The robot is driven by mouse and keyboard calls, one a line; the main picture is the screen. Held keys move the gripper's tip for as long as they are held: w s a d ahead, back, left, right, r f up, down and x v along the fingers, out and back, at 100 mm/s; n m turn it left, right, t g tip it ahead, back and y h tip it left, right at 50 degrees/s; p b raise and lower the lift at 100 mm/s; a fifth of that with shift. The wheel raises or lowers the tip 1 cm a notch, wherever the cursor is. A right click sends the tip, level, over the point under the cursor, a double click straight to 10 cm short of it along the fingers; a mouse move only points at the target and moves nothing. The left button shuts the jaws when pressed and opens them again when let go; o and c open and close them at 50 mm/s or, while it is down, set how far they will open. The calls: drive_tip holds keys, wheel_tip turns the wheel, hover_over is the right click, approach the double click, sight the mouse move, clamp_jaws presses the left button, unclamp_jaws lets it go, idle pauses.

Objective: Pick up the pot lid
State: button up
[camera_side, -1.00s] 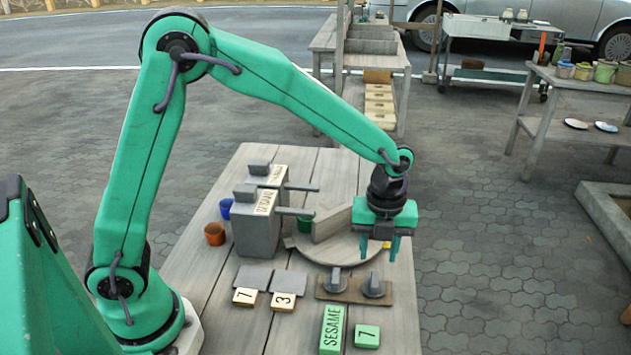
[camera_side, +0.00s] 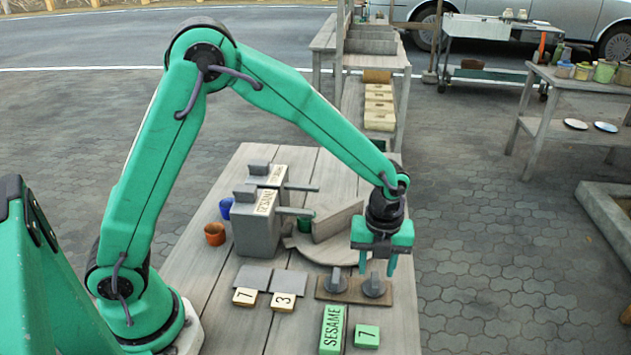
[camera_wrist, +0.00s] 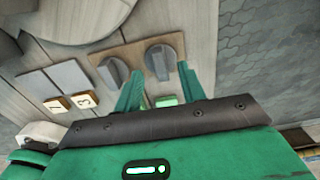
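Two small grey round pieces with upright fin-like grips lie on a brown board: a left one (camera_side: 335,282) and a right one (camera_side: 374,289). They look like lids, but I cannot tell for certain which is the pot lid. In the wrist view, the left piece (camera_wrist: 112,73) and the right piece (camera_wrist: 160,62) stand side by side. My gripper (camera_side: 377,270) hangs just above the right piece, fingers down, apart and empty. In the wrist view my gripper (camera_wrist: 159,88) shows a wide gap between its fingers, with the right piece beyond it.
Grey blocks marked SESAME (camera_side: 257,225) and a round turntable (camera_side: 302,246) stand behind the board. Green SESAME (camera_side: 331,330) and 7 (camera_side: 367,336) tiles lie in front. Tiles marked 7 (camera_side: 245,297) and 3 (camera_side: 283,301) are to the left. An orange cup (camera_side: 215,233) stands farther left.

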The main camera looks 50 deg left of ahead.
sight(375, 277)
drive_tip(key=shift+f, duration=1.75)
clamp_jaws()
